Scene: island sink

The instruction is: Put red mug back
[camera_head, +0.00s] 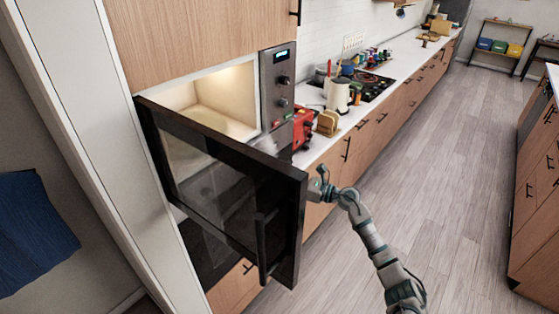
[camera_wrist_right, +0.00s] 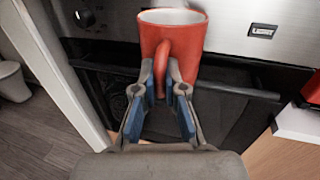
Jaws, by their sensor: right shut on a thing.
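A red mug (camera_wrist_right: 172,38) shows in the right wrist view, roughly upright, with a pale inside. My right gripper (camera_wrist_right: 162,72) is shut on its handle. In the head view my right arm reaches in from the bottom right to the outer edge of the open black microwave door (camera_head: 222,235). The gripper's fingers and the mug are hidden behind the door there. My left gripper is not in view.
The microwave cavity (camera_head: 242,95) is lit, behind its wide-open dark glass door. The wooden floor (camera_head: 440,190) to the right is clear.

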